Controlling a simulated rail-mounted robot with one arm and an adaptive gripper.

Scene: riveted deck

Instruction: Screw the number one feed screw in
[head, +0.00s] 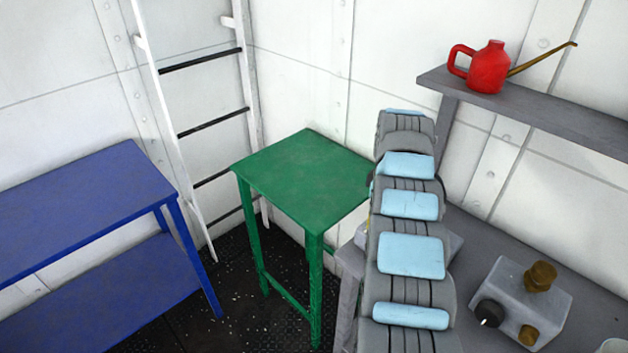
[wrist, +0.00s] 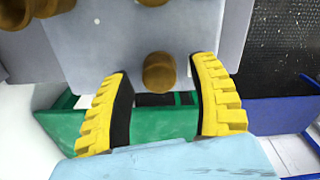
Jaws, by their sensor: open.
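In the wrist view my gripper (wrist: 162,66) is open, its two yellow ridged fingers apart. A round brass screw head (wrist: 158,74) on a grey block (wrist: 110,45) shows between the fingertips, with a gap on either side. Another brass piece sits at the block's top edge, and a larger brass part (wrist: 40,8) shows at the upper left. I see no number on any screw. In the head view my arm hides the gripper and most of a light grey shape (head: 452,242) behind it.
On the grey bench (head: 590,265) at right sits a grey block (head: 508,288) with brass knobs and a black knob (head: 489,313). A red oil can (head: 488,68) stands on the shelf (head: 560,112). A green table (head: 300,175), blue table (head: 80,205) and ladder (head: 200,105) stand left.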

